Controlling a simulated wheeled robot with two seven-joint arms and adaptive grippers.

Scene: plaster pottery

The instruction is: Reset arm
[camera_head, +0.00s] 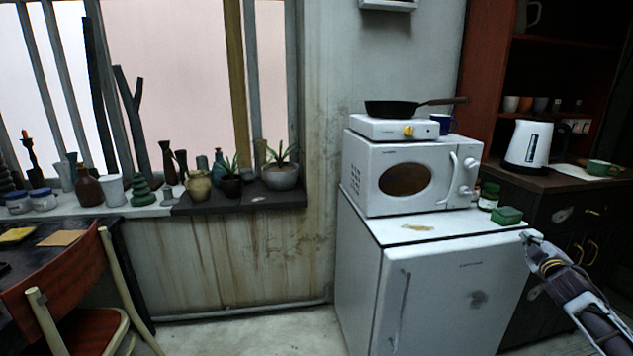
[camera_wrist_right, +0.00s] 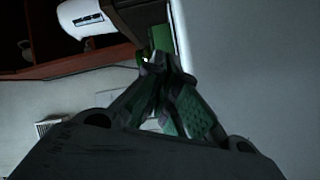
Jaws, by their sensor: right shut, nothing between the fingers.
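My right gripper (camera_head: 527,237) is at the lower right of the head view, in front of the right edge of the white fridge (camera_head: 450,290). It is near a green box (camera_head: 507,215) on the fridge top, and nothing shows between its fingers. In the right wrist view its fingers (camera_wrist_right: 163,65) meet at the tips, and a green thing, possibly that box, shows just past them. My left gripper is in neither view.
A white microwave (camera_head: 412,172) stands on the fridge with a hotplate and a black pan (camera_head: 392,108) on top. A jar (camera_head: 488,196) stands beside it. A dark cabinet (camera_head: 560,215) with a white kettle (camera_head: 528,145) is at right. A chair (camera_head: 60,285) is at left.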

